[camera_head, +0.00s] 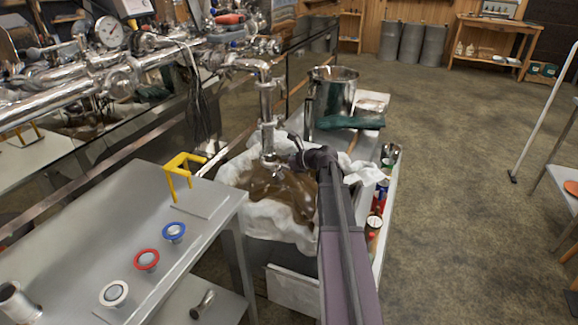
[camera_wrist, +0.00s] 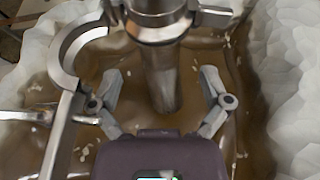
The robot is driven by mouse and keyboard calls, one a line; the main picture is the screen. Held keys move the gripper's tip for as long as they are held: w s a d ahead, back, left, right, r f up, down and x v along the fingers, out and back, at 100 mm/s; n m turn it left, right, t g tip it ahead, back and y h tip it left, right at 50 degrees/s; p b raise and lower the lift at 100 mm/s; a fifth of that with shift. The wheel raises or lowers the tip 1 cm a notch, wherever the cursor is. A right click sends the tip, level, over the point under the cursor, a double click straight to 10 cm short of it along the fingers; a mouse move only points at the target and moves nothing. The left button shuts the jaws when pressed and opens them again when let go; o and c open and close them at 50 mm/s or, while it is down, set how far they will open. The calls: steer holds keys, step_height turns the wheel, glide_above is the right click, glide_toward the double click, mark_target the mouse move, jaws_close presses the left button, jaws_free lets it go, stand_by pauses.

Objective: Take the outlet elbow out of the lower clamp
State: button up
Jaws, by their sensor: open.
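The outlet elbow (camera_wrist: 163,80) is a shiny steel tube hanging below a flanged joint in the wrist view. In the head view, its pipe (camera_head: 268,140) comes down over the brown syrup. The lower clamp (camera_wrist: 68,55) shows as a curved steel jaw swung out to the left of the joint; another piece of it (camera_wrist: 215,16) sticks out at the right. My gripper (camera_wrist: 160,82) is open, one finger on each side of the elbow tube, with visible gaps. In the head view, my gripper (camera_head: 296,158) is beside the pipe's lower end, its fingers hard to make out.
A white cloth (camera_head: 252,218) lines the syrup tub around the pipe. A steel pot (camera_head: 332,95) and green cloth (camera_head: 350,122) stand behind. A grey table (camera_head: 205,240) at left holds a yellow bracket (camera_head: 180,172) and several ring parts. Open floor lies right.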

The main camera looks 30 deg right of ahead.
mark_target(274, 163)
steer(key=shift+b+x, duration=0.55)
steer(key=shift+x, duration=1.35)
steer(key=c, duration=1.3)
